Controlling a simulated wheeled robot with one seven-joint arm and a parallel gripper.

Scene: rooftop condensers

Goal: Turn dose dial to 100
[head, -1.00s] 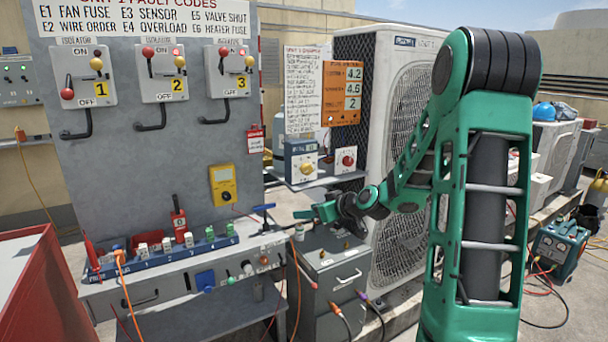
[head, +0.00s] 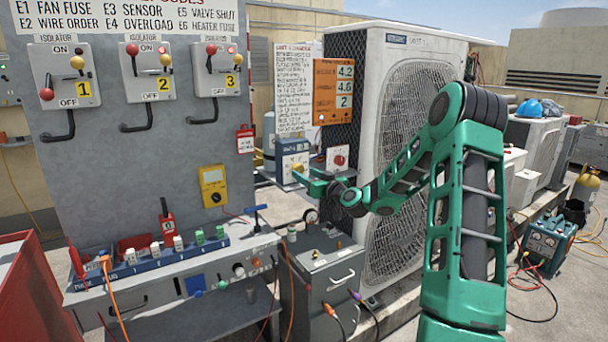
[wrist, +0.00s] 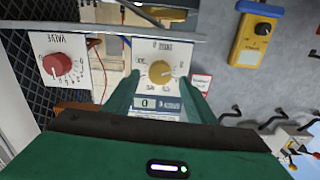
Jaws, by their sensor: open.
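The dose dial is a yellow knob (wrist: 160,72) on the white face of a small blue and white box (head: 284,160). In the wrist view, which is upside down, its small display (wrist: 146,103) appears to read 0. My gripper (wrist: 158,88) is open, with one green finger on each side of the dial's face. The fingers look apart from the knob, but the exact gap in depth is unclear. In the head view my gripper (head: 305,180) is at the box's front and partly covers the dial.
A white valve box with a red knob (head: 340,160) stands close beside the dose box; the knob also shows in the wrist view (wrist: 57,65). A yellow meter (head: 213,186) hangs on the grey panel (head: 130,190). The condenser (head: 400,60) stands behind my arm.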

